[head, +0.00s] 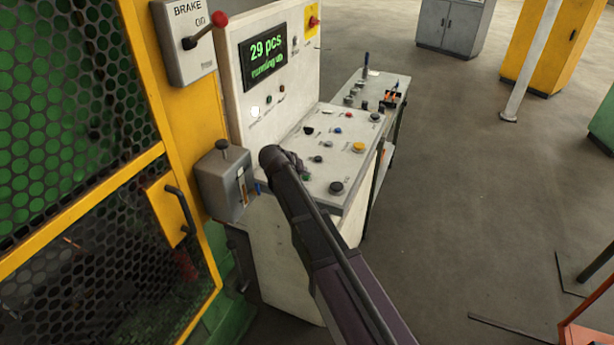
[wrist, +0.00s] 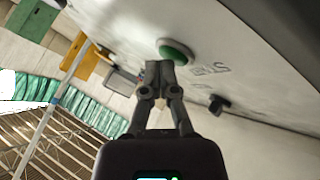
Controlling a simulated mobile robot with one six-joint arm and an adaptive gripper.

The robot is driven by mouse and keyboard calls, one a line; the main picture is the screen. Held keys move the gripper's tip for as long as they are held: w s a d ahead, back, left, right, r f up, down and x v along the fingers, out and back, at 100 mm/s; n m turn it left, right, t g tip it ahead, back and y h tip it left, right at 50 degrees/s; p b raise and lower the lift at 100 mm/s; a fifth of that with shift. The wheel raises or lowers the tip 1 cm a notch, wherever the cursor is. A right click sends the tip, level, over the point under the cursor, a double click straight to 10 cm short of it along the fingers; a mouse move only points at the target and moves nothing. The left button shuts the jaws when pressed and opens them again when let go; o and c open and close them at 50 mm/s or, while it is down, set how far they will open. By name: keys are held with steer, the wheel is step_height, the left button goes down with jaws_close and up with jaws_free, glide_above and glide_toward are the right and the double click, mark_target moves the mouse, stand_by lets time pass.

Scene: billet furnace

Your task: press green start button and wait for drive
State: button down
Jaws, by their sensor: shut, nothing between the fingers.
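The green button (wrist: 174,52), a round cap in a pale ring, sits on the white panel in the wrist view. My gripper (wrist: 160,74) is shut and empty, its fingertips right at the button's near edge. I cannot tell whether they press it or only come close. The display (head: 267,56) on the upright panel reads "29 pcs", with a second green line that looks like "running up".
A grey lever box (head: 222,185) stands left of the desk, beside the yellow mesh guard (head: 75,225). A brake box (head: 185,45) with a red-knobbed lever is above. Other knobs and buttons (head: 337,187) line the desk top. Floor to the right is mostly open.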

steer(key=shift+r, duration=0.15)
steer(key=shift+r+p, duration=0.65)
steer(key=shift+p, duration=0.2)
steer(key=shift+r, duration=0.1)
steer(key=shift+r+p, duration=2.45)
steer(key=shift+p, duration=0.05)
steer(key=shift+d+f, duration=0.1)
